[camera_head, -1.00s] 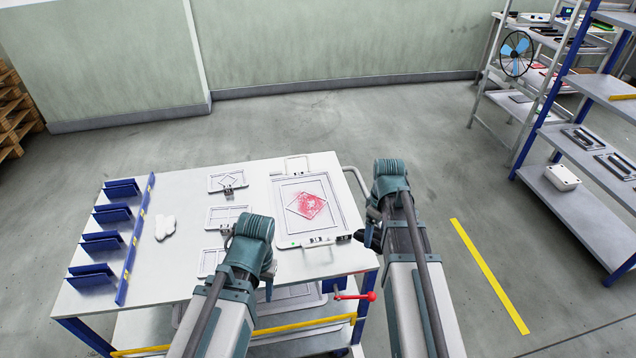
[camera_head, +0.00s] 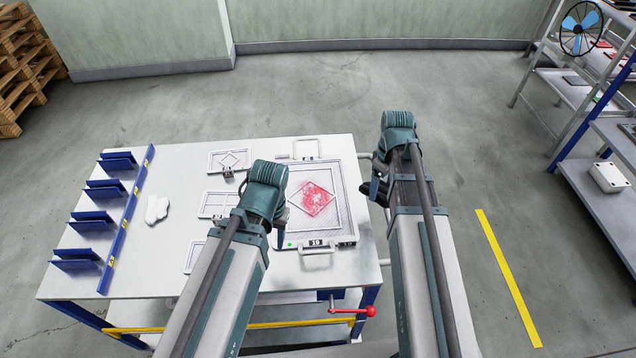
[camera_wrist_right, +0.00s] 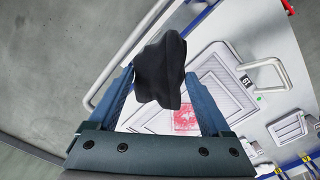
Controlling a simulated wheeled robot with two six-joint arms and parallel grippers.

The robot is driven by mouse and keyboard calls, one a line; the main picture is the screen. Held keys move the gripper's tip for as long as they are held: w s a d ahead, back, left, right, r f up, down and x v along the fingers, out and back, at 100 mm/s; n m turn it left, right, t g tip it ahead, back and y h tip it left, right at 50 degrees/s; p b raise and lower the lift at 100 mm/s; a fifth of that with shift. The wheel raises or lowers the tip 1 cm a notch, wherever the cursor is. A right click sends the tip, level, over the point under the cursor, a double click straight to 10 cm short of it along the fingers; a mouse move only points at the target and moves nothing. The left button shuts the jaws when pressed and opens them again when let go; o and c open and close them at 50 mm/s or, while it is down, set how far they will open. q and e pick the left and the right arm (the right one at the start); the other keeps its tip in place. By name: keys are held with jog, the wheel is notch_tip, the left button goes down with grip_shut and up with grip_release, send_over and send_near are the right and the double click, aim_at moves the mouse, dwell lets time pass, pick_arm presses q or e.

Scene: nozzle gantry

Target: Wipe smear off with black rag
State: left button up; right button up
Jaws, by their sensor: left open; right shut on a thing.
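A red smear (camera_head: 317,202) lies inside a diamond outline on a white framed panel (camera_head: 346,222) on the table. It also shows in the right wrist view (camera_wrist_right: 184,119), partly hidden by a finger. My right gripper (camera_head: 373,190) is beside the table's right edge, right of the panel. In the right wrist view the right gripper (camera_wrist_right: 160,88) is shut on the black rag (camera_wrist_right: 160,66), a dark crumpled bundle between its fingers. My left gripper (camera_head: 283,218) is open at the panel's left edge, largely hidden behind its own wrist.
The white table (camera_head: 180,255) carries smaller framed plates (camera_head: 228,160), a white crumpled cloth (camera_head: 157,209) and blue racks (camera_head: 102,221) at left. A metal rail runs along its right edge. A red-knobbed lever (camera_head: 369,311) sticks out below the front. Shelving (camera_head: 570,130) stands far right, beyond open floor.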

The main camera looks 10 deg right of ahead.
jog(key=w+a+f+n+b, duration=0.1)
jog(key=a+n, duration=0.1)
jog(key=a, duration=1.6)
jog(key=shift+w+a, duration=0.15)
jog(key=shift+a, duration=0.1)
jog(key=shift+f, duration=0.2)
